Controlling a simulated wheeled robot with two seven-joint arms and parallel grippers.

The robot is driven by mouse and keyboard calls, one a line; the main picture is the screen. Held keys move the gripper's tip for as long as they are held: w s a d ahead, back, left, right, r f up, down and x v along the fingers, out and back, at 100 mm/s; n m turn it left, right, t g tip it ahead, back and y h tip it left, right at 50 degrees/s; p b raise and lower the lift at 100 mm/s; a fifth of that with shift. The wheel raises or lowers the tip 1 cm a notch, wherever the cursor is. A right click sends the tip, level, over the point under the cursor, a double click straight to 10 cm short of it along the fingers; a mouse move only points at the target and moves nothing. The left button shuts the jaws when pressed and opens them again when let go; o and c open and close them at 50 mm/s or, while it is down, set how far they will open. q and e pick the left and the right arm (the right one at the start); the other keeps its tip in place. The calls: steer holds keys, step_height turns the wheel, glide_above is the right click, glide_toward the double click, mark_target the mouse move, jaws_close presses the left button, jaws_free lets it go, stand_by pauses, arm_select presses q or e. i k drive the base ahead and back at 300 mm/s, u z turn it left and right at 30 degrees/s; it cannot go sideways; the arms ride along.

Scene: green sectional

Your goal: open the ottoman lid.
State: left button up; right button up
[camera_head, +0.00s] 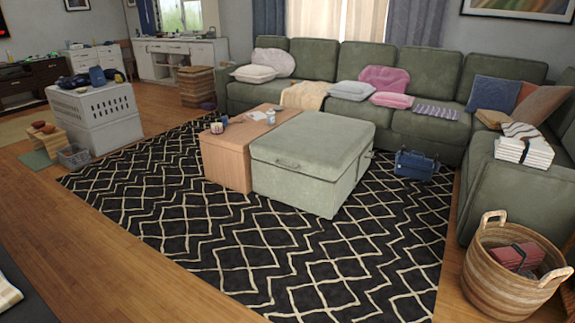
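The green ottoman (310,165) stands on the dark patterned rug in the middle of the camera_head view. Its lid (318,136) lies flat and closed on the box. Another small fitting shows at the box's right side. Neither of my grippers shows in this view.
A wooden table (228,158) with small items stands against the ottoman's left side. A green sectional sofa (405,87) runs behind and to the right. A blue bag (416,164) lies right of the ottoman. A wicker basket (500,272) stands front right. The front rug (250,235) is clear.

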mark_target(325, 156)
steer(key=u, duration=0.2)
steer(key=i, duration=4)
steer(key=z, duration=0.1)
